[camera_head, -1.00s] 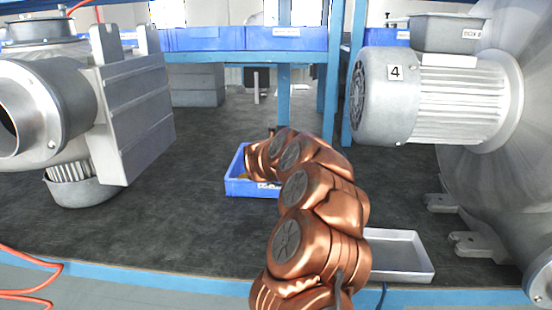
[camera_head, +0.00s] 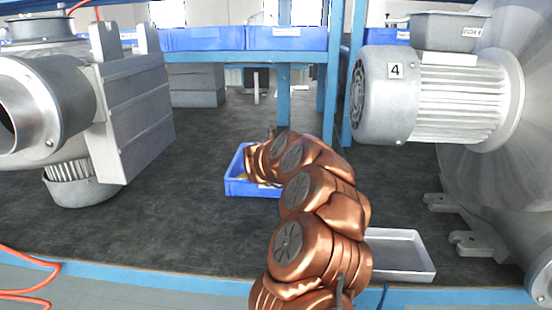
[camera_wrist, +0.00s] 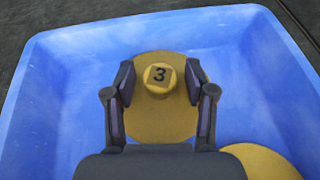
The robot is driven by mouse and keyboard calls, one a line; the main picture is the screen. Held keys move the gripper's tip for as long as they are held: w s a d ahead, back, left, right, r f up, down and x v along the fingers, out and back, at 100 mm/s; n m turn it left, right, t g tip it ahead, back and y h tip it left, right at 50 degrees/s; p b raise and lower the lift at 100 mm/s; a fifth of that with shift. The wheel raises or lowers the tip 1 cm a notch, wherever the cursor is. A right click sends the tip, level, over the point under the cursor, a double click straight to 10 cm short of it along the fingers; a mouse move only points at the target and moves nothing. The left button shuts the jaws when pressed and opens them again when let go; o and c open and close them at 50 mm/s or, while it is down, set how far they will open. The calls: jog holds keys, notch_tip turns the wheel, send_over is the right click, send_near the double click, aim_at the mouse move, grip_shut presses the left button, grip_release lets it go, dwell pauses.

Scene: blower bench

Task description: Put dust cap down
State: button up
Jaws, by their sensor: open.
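A yellow dust cap (camera_wrist: 155,118) with a raised knob marked 3 lies in the blue bin (camera_wrist: 85,50), seen in the wrist view. My gripper (camera_wrist: 160,82) is open, with one finger on each side of the knob and gaps between fingers and knob. Part of a second yellow round piece (camera_wrist: 262,162) shows at the lower right in the bin. In the head view the blue bin (camera_head: 236,187) stands on the dark bench top, and my copper-coloured arm hides most of its inside and my gripper.
A grey metal tray (camera_head: 425,262) lies right of my arm near the bench's front edge. A motor marked 4 (camera_head: 440,105) stands at the right, and a grey blower (camera_head: 135,110) at the left. Blue shelf bins (camera_head: 200,39) are behind.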

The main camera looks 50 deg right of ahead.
jog(key=shift+r+p, duration=0.4)
jog(key=shift+p, duration=0.05)
jog(key=shift+v, duration=5.95)
jog(key=shift+f, duration=0.15)
